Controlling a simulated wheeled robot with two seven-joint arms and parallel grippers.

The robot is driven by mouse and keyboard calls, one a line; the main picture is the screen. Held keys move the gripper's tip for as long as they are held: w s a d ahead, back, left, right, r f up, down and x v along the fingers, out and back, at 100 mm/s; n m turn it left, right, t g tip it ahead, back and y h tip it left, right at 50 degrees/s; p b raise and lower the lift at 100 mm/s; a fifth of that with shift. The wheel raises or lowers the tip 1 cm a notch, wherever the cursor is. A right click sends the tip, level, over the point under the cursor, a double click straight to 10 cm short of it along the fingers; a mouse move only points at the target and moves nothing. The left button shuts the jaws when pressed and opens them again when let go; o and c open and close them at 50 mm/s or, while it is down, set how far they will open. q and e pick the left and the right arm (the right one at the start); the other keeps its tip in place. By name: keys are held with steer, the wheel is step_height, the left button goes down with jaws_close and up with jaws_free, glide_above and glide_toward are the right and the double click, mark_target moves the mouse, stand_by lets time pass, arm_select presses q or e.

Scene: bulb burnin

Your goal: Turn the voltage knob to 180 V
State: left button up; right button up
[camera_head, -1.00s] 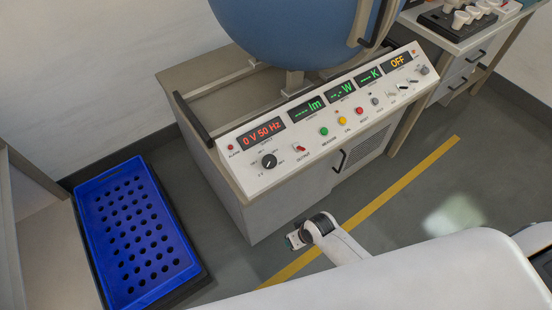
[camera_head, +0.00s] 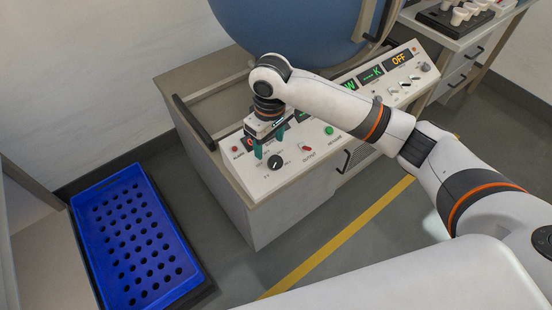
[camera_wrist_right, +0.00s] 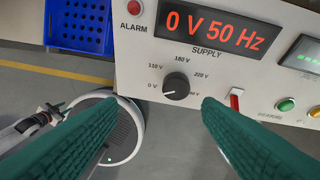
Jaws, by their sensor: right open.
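The black voltage knob (camera_wrist_right: 176,86) is on the sloped white panel (camera_wrist_right: 270,92), with its white mark pointing to the lower left, toward 0 V. The supply display (camera_wrist_right: 213,31) reads 0 V 50 Hz. In the head view the knob (camera_head: 275,161) sits just below my right gripper (camera_head: 268,149). The right gripper is open, its green fingers apart and above the panel. In the right wrist view the knob lies between and beyond the fingertips, not gripped.
A red output switch (camera_wrist_right: 235,100) and a green button (camera_wrist_right: 285,104) are right of the knob. A red alarm lamp (camera_wrist_right: 134,8) is at upper left. A blue perforated tray (camera_head: 91,262) stands left of the console. A dark handle (camera_head: 193,122) runs along the console's left edge.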

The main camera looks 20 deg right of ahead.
mark_target(276, 162)
steer(key=shift+h, duration=0.3)
steer(key=f, duration=0.3)
steer(key=d+f, duration=0.1)
steer(key=f, duration=0.2)
steer(key=w+d+f+b, duration=0.1)
steer(key=f, duration=0.2)
steer(key=shift+f, duration=0.35)
steer(key=shift+c, duration=0.6)
steer(key=shift+r, duration=0.1)
steer(key=c, duration=0.9)
